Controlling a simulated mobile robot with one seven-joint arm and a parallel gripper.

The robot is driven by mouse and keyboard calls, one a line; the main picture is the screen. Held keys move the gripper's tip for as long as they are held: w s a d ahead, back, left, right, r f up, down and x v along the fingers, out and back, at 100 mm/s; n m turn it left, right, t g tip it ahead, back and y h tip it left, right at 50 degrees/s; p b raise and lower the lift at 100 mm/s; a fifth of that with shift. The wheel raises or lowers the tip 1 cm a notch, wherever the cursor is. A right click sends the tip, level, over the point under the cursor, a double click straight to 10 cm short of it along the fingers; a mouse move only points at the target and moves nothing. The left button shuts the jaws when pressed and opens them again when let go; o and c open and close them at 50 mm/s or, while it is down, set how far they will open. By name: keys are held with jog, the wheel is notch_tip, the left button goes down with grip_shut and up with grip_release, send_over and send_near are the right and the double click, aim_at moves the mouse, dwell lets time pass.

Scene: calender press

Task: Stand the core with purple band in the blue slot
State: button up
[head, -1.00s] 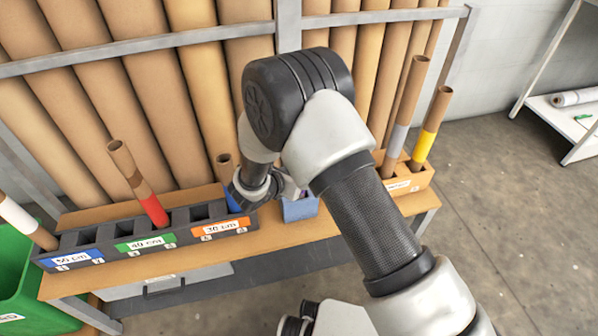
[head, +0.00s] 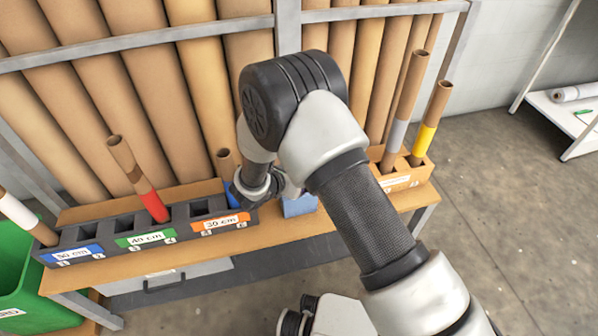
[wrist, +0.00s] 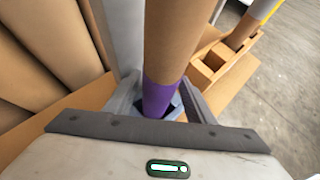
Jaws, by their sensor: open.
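The core with the purple band (wrist: 160,97) stands between the fingers of my gripper (wrist: 159,92) in the wrist view. Its upper part is plain brown and its purple band is at the low end. That end meets a small blue holder (wrist: 175,109); how deep it sits is hidden. The fingers are open, one on each side of the core. In the head view my gripper (head: 287,190) is mostly behind my arm, beside the blue holder (head: 300,205) on the bench. My arm hides the purple-banded core there.
Left of my gripper is a dark rack with blue (head: 72,254), green (head: 146,239) and orange (head: 221,223) labels. It holds a red-banded core (head: 152,204) and a blue-banded core (head: 233,196). Right, a wooden block (head: 408,180) holds grey-banded (head: 396,133) and yellow-banded (head: 424,140) cores.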

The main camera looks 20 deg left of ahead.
jog(key=shift+a, duration=0.15)
jog(key=p+v, duration=0.4)
jog(key=v, duration=1.3)
jog(key=shift+s, duration=0.2)
jog(key=w+d+r+m+g+h, duration=0.1)
jog(key=w+d+r+m+h, duration=0.1)
jog(key=d+r+m, duration=0.35)
jog(key=w+d+r+m+g+h, duration=0.1)
jog(key=w+d+r+m+g, duration=0.15)
jog(key=d+r, duration=0.45)
jog(key=s+d+r+m+g+y, duration=0.1)
jog(key=s+d+r+m, duration=0.3)
jog(key=d, duration=0.3)
jog(key=s+d+r+m+g, duration=0.1)
jog(key=s+d+r+m, duration=0.1)
jog(key=d+r+m, duration=0.35)
jog(key=s+d+r+m+g+y, duration=0.1)
jog(key=s+d+r+m+g, duration=0.1)
jog(key=d+m, duration=0.5)
jog(key=s+d+r+m+t+y, duration=0.3)
jog(key=s+d+r+m+y, duration=0.1)
jog(key=s+r+m, duration=0.4)
notch_tip(320, 180, up, 22)
jog(key=p, duration=2.4)
jog(key=shift+a+f, duration=0.25)
jog(key=shift+a, duration=0.05)
